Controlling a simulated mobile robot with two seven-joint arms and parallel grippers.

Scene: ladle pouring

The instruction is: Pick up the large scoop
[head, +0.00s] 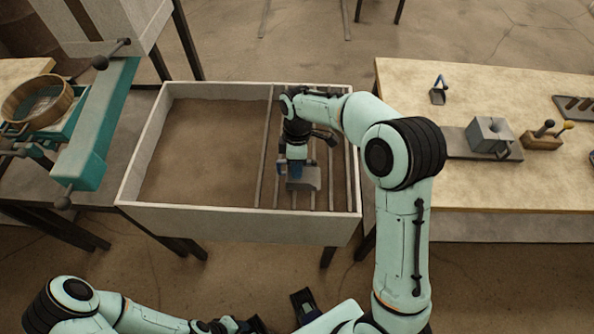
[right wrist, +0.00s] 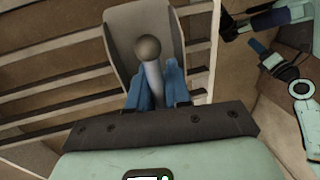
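The large scoop (head: 306,178), a grey pan, is at the barred right part of the white-walled tray. In the right wrist view the scoop (right wrist: 128,35) shows its pan beyond my fingers and a pale handle with a round brown knob. My right gripper (head: 290,167) reaches down over the tray at the scoop. In the right wrist view its blue fingers (right wrist: 157,88) lie close on both sides of the handle, with no clear gap, and look shut on it. My left gripper (head: 238,325) is low at the bottom edge, away from the scoop; its fingers are unclear.
The tray (head: 235,225) holds brown sand on its left and metal bars on its right. The right table (head: 480,185) carries a small scoop (head: 438,95), a grey block (head: 489,134) and knobbed tools. A round sieve (head: 38,98) and a teal frame stand at left.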

